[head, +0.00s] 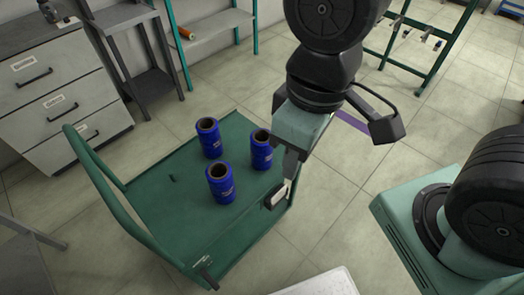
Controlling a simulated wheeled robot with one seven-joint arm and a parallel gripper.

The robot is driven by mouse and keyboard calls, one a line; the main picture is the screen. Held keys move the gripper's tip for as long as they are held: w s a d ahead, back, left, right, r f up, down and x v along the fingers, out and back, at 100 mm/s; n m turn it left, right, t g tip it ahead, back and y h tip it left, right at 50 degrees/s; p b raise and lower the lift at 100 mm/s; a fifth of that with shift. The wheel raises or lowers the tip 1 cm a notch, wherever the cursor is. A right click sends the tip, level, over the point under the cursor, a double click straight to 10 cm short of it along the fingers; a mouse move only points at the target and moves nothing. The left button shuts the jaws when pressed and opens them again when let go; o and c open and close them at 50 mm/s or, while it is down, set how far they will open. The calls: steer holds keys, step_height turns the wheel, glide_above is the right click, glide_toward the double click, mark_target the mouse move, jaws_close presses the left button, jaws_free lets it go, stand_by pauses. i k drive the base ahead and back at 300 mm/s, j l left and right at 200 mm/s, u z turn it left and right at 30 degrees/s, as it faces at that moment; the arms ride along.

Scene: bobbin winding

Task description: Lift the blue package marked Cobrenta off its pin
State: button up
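Three blue cylindrical packages with dark open tops stand upright on a green cart (165,225). One is at the back (212,141), one is at the right (262,151), and one is in front (220,187). Their labels are too small to read, so I cannot tell which is Cobrenta. Any pins under or inside them are hidden. My gripper (277,196) points down at the cart's right edge, beside the right package and apart from it in the picture. Its fingers are seen nearly edge-on, so their opening does not show. No package is in it.
Grey drawers (60,100) and a shelf with an orange spool (186,33) stand behind. A green rack (430,50) is at the back right.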

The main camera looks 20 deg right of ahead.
mark_target(261, 153)
steer(key=l+u, duration=0.1)
steer(key=u, duration=0.6)
steer(key=l+u, duration=0.15)
steer(key=u, duration=0.25)
steer(key=l+u, duration=0.2)
steer(key=l, duration=0.2)
steer(key=k+l+u, duration=0.25)
steer(key=l+u, duration=0.2)
steer(key=l, duration=0.25)
steer(key=k+l+u, duration=0.25)
steer(key=k+l, duration=0.1)
steer(key=l, duration=0.2)
steer(key=k+l, duration=0.1)
steer(key=l, duration=0.2)
steer(key=k+l, duration=0.1)
steer(key=l, duration=0.25)
